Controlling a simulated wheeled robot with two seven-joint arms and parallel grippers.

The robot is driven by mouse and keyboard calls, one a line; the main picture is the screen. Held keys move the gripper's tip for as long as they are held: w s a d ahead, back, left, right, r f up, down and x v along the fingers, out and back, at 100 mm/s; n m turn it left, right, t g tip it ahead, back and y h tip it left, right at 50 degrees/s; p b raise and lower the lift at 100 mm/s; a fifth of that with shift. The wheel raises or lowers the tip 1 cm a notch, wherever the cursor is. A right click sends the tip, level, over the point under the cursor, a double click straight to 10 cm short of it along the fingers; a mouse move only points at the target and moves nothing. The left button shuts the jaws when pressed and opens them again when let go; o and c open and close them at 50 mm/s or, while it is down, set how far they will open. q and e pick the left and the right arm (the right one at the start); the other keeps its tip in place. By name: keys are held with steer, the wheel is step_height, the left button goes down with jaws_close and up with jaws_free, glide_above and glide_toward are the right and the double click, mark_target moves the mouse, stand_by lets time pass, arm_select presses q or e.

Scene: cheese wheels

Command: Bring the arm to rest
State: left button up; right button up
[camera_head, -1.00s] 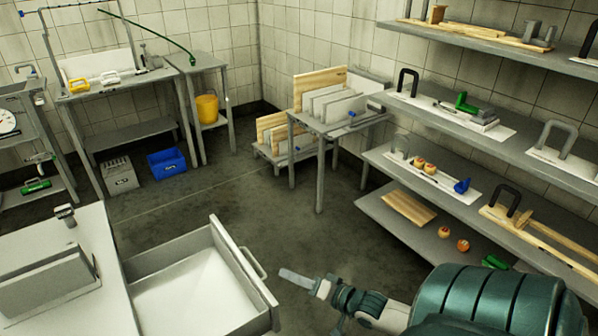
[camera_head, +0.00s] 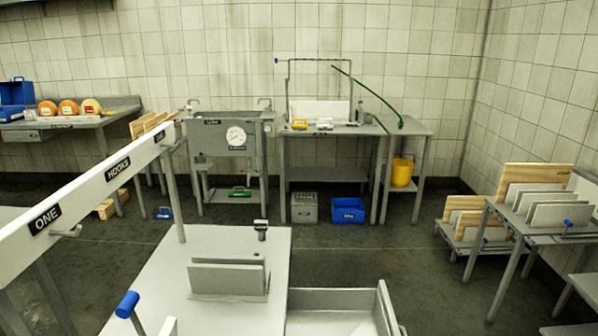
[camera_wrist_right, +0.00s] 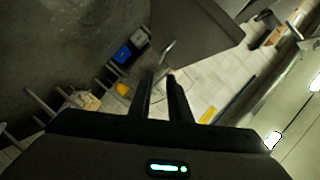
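My right gripper (camera_wrist_right: 162,88) shows in the right wrist view. Its two dark fingers stand apart with a narrow gap, and floor and wall tiles show between them. Nothing is held between the fingers. The gripper hangs clear of the surfaces in that view. No part of my right arm shows in the head view now. My left arm and left gripper are in neither view.
A grey table (camera_head: 150,265) with a slotted block (camera_head: 228,279) stands in front, beside an open drawer (camera_head: 330,298). A white labelled rail (camera_head: 85,190) crosses at left. A blue crate (camera_head: 347,210) and a yellow bucket (camera_head: 402,172) stand farther back. Open floor lies between.

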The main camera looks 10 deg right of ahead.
steer(key=s+a+f+n+g+h, duration=0.1)
steer(key=s+a+f+n+g, duration=0.2)
steer(key=f, duration=0.9)
steer(key=s+a+f+n+g+h, duration=0.15)
steer(key=s+a+f, duration=0.3)
steer(key=f, duration=0.65)
steer(key=s+a+f+n+g+y, duration=0.1)
steer(key=s+a+f+n+g, duration=0.1)
steer(key=s+a+f+n, duration=0.2)
steer(key=s+a+f+n+g, duration=0.3)
steer(key=s+a+f+n, duration=0.1)
steer(key=a+f, duration=0.7)
steer(key=shift+s+a+y, duration=0.35)
steer(key=shift+s+a, duration=0.4)
steer(key=shift+a, duration=0.3)
steer(key=shift+f, duration=0.1)
